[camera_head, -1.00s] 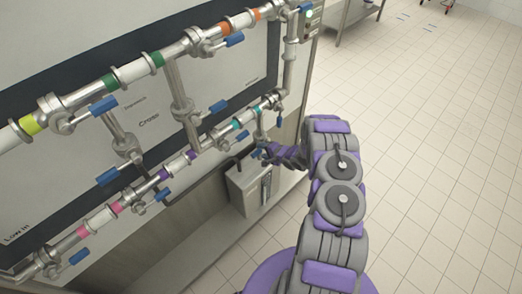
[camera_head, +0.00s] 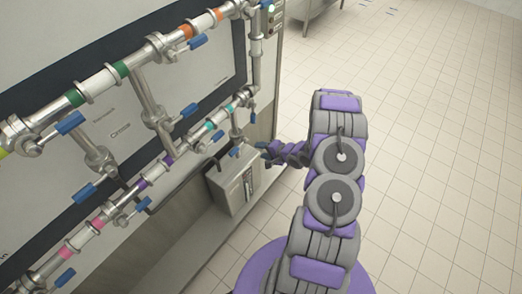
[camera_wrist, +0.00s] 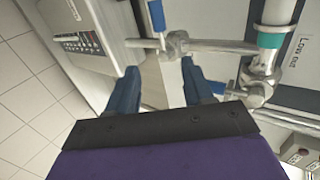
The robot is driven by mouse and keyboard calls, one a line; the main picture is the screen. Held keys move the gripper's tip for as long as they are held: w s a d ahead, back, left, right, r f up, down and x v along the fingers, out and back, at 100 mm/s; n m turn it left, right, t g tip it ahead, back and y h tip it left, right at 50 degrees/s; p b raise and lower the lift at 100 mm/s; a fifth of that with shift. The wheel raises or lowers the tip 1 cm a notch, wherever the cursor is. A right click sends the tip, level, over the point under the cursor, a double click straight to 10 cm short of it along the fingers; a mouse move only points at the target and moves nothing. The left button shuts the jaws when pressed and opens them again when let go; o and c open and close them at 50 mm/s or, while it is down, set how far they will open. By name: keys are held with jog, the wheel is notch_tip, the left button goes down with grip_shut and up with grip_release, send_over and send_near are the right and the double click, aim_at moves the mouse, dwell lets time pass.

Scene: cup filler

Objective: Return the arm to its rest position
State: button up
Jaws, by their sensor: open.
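My arm (camera_head: 336,185), grey and purple, is bent upward in the head view. My gripper (camera_head: 266,151) points left toward the pipe panel, small and partly hidden behind the arm. In the wrist view my gripper (camera_wrist: 160,82) shows two dark blue fingers spread apart with nothing held between them. Beyond the fingers are a steel valve with a blue handle (camera_wrist: 157,14) and a pipe with a teal band (camera_wrist: 271,40). The fingers look apart from them.
A wall panel with steel pipes (camera_head: 98,82) and several blue valve handles fills the left. A grey metal box (camera_head: 234,188) stands low beside my gripper. A button panel (camera_wrist: 80,42) shows in the wrist view. The tiled floor (camera_head: 440,130) on the right is clear.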

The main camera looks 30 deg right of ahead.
dwell(0.4)
jog(key=w+d+r+n+g+h+b, duration=0.1)
jog(key=d+r+n+g+h, duration=0.3)
jog(key=r, duration=0.7)
jog(key=s+a+r+n+g+h+b, duration=0.2)
jog(key=s+a+r+h, duration=0.15)
jog(key=s+r, duration=0.45)
jog(key=s+a+r+n+g+y, duration=0.1)
jog(key=s+a+r, duration=0.3)
jog(key=s+a, duration=0.4)
jog(key=s+a+r+n+g+y+b, duration=0.1)
jog(key=s+a+r+n+g, duration=0.2)
jog(key=s+a, duration=0.4)
jog(key=s+a+r+n+g+y+b, duration=0.1)
jog(key=s+a+r+n, duration=0.3)
jog(key=s, duration=1)
jog(key=a+r+g, duration=0.1)
jog(key=a+r, duration=0.1)
jog(key=a, duration=0.2)
jog(key=shift+a, duration=0.3)
jog(key=shift+y, duration=0.25)
